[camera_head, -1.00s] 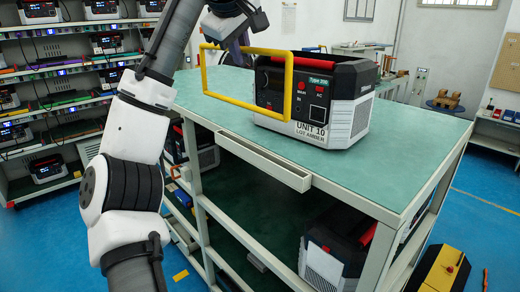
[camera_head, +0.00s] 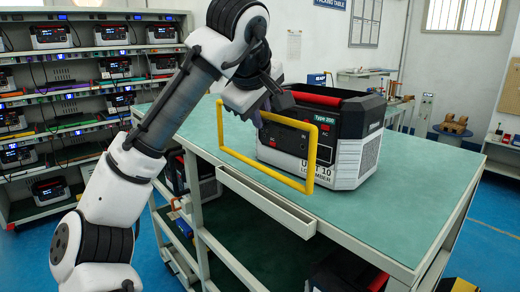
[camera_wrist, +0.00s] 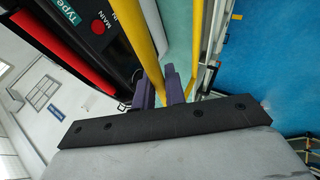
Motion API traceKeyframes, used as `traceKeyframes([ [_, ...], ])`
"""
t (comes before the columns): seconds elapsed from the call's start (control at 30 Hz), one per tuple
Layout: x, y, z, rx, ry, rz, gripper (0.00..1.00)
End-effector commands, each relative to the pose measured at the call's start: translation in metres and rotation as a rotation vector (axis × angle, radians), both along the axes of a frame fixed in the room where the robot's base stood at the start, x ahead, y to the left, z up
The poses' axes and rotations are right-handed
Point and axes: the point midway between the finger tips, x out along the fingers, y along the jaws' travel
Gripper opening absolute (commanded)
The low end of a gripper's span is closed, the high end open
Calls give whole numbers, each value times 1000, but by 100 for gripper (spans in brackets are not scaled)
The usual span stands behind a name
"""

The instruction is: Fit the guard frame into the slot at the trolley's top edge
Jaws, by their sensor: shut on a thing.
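The guard frame (camera_head: 311,155) is a yellow rectangular loop, held upright in the air in front of the box marked UNIT 10. My gripper (camera_head: 260,116) is shut on its top bar. In the wrist view the purple fingers (camera_wrist: 164,92) close around the yellow bar (camera_wrist: 148,55). The slot (camera_head: 265,205) is a long, narrow pale channel along the near top edge of the trolley (camera_head: 400,215). The frame's lower bar hangs a little above the slot, roughly parallel to it, with a visible gap. The inside of the slot is only partly visible.
UNIT 10 (camera_head: 350,150), a black and white box with a red handle, stands on the green top close behind the frame. The top is clear to its right. Shelves (camera_head: 75,110) of similar units line the left. Another table (camera_head: 505,150) stands at the right.

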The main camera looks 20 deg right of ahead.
Motion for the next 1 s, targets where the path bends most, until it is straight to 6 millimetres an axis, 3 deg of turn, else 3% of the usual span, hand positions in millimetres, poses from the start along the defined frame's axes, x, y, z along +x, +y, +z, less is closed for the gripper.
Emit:
traceKeyframes([
  [0.1, 0, 1, -23, 0, 0, 0, 0],
  [0.5, 1, 1, -70, 1, -1, 1, 0],
  [0.97, 0, 0, -83, -1, -2, 0, 0],
  [1.0, 0, 0, -82, -1, -1, 0, 17],
])
